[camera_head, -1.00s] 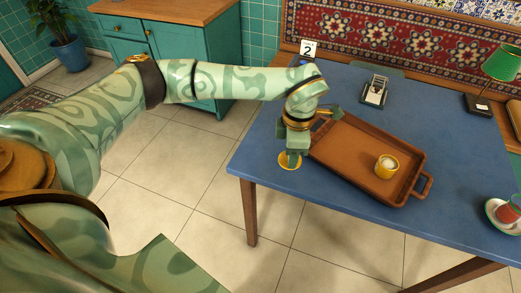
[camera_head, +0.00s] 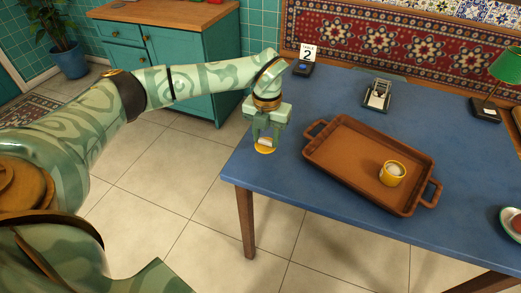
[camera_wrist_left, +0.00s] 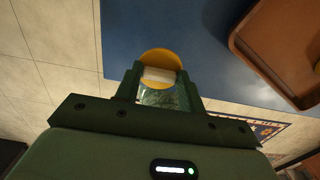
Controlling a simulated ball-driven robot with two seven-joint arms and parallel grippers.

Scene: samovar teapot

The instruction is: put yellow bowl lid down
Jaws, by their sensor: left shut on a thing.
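The yellow lid (camera_head: 265,150) is a small round disc near the left edge of the blue table (camera_head: 310,190). My left gripper (camera_head: 265,141) points down and is shut on the lid's pale handle. In the left wrist view the lid (camera_wrist_left: 160,57) shows between the fingers of my left gripper (camera_wrist_left: 160,75), near the table's edge. I cannot tell whether the lid touches the table. My right gripper is not in view.
The tray, with raised rim and handles, lies right of the lid. A table number sign (camera_head: 305,60), a metal-and-dark device (camera_head: 377,95) and a green lamp (camera_head: 505,68) stand toward the back. A saucer (camera_head: 510,215) is at the right edge. Bare table lies in front of the tray.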

